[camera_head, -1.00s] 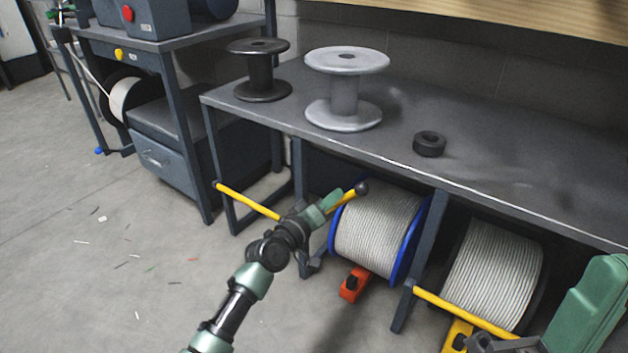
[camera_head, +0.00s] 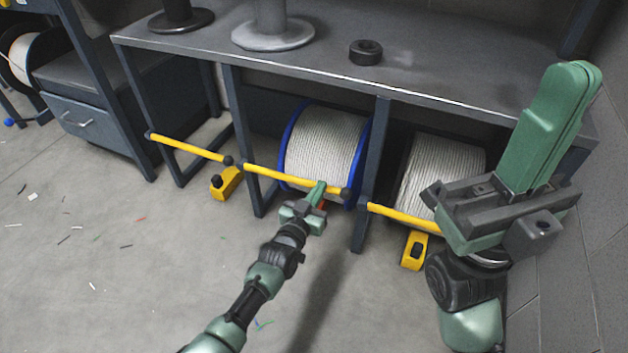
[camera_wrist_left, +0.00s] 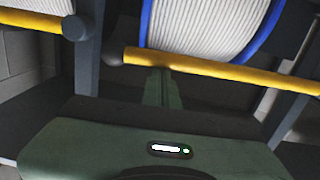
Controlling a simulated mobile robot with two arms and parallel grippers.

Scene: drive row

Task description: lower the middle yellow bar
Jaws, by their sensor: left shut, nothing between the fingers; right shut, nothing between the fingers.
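The middle yellow bar (camera_head: 278,177) runs across the front of the bay with the blue-rimmed reel (camera_head: 324,140), sloping slightly down to the right in the head view. Its dark ball end (camera_head: 347,193) is close to the right-hand post. My left gripper (camera_head: 321,186) is shut and empty, its fingertips at the bar near the ball end. In the left wrist view the fingers (camera_wrist_left: 162,80) reach the edge of the bar (camera_wrist_left: 230,72); I cannot tell whether they touch it. My right gripper (camera_head: 572,75) is shut and empty, raised at the right.
A left yellow bar (camera_head: 190,148) and a right yellow bar (camera_head: 400,216) cross the neighbouring bays. Yellow blocks (camera_head: 226,184) (camera_head: 414,250) sit on the floor. The bench (camera_head: 440,85) carries spools and a black ring (camera_head: 366,52).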

